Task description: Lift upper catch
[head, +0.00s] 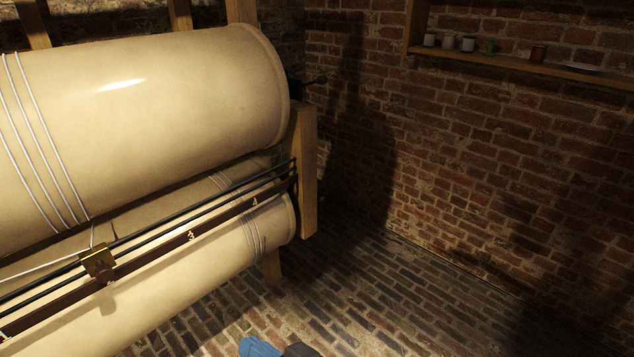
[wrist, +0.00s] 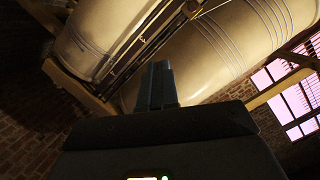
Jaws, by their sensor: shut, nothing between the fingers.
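I cannot clearly make out which part is the upper catch. A small dark fitting (head: 297,88) with a short rod sticks out at the right end of the upper cream cylinder (head: 150,110), by the wooden post. A brass slider (head: 98,262) sits on the dark rails between the upper and lower cylinders. In the wrist view, my gripper (wrist: 158,66) is shut and empty, its fingers pointing towards the cylinders. It appears apart from them, though the depth is hard to judge.
The lower cylinder (head: 170,300) lies under a dark numbered bar (head: 180,240). A wooden post (head: 304,170) stands at the cylinders' right end. A shelf (head: 530,70) with several small jars hangs on the brick wall. The brick floor (head: 370,300) to the right is clear.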

